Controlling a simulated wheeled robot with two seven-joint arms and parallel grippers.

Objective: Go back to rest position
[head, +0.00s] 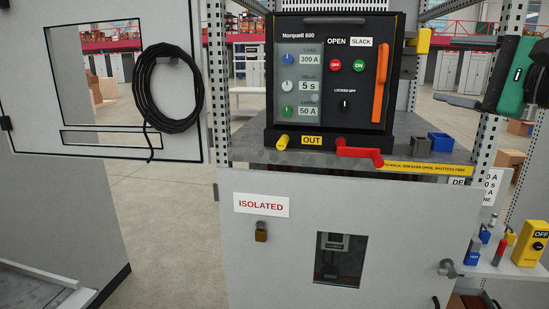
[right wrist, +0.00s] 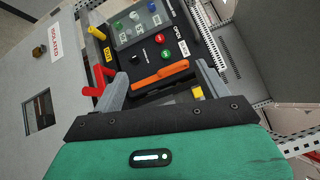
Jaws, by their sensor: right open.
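My right gripper (head: 448,71) is at the upper right of the head view, its green body at the picture's edge. Its two fingers are spread apart, with nothing seen between them. It is to the right of the black breaker unit (head: 337,95), apart from it. In the right wrist view the open fingers (right wrist: 160,85) frame the breaker's orange handle (right wrist: 160,75), which stands beyond them. The orange handle also shows upright in the head view (head: 380,82). My left gripper is not in view.
The breaker rests on a grey shelf (head: 245,152) with a red crank (head: 360,152) in front. A perforated post (head: 485,130) stands close to my right gripper. An open cabinet door (head: 30,100) with a coiled black cable (head: 145,90) is at left. A side shelf (head: 505,268) holds padlocks.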

